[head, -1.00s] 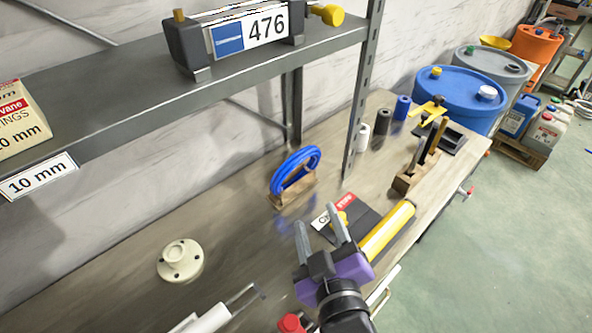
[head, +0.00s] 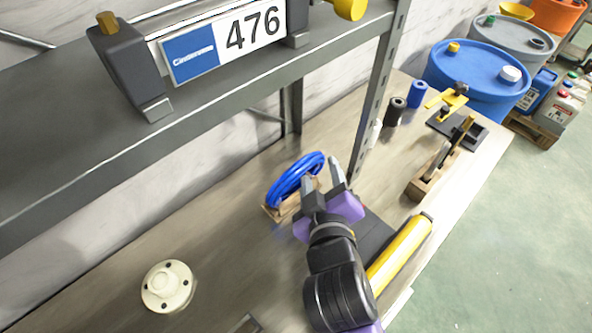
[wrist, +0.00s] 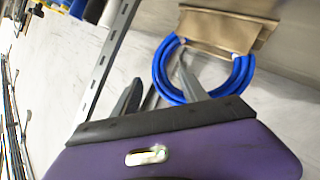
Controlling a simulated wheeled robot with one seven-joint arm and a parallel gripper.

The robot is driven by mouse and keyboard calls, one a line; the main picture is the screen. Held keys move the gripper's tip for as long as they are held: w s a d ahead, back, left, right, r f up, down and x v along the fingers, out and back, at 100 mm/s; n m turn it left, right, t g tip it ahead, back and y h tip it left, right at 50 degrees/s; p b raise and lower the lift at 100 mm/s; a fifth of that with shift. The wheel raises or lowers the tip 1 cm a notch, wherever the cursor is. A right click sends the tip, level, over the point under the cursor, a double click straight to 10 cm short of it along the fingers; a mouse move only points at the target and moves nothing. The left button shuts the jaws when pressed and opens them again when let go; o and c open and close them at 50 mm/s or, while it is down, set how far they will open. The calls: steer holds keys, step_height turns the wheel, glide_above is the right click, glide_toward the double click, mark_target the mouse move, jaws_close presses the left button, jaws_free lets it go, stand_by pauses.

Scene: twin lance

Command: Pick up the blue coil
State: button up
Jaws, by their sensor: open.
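The blue coil (head: 294,180) stands upright in a small brown wooden holder (head: 292,203) on the bench, close to the wall. My gripper (head: 320,173) is open, with its two grey fingers pointing toward the coil from its near right side. In the wrist view the coil (wrist: 159,72) hangs as a ring below the holder (wrist: 228,30). One finger of my gripper (wrist: 158,80) overlaps the coil in that view, and the other is to the left of it. I cannot tell whether a finger touches the coil. Part of the coil is hidden behind the fingers.
A grey shelf (head: 215,103) with a 476 sign hangs above the bench, and its upright post (head: 375,95) stands right of the coil. A yellow cylinder (head: 400,252) and a wooden block with tools (head: 422,187) lie to the right. A cream flange (head: 167,286) is at front left.

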steer(key=p+x, duration=0.1)
steer(key=x, duration=0.5)
steer(key=shift+w+a+f, duration=0.15)
steer(key=shift+w, duration=0.05)
jaws_close()
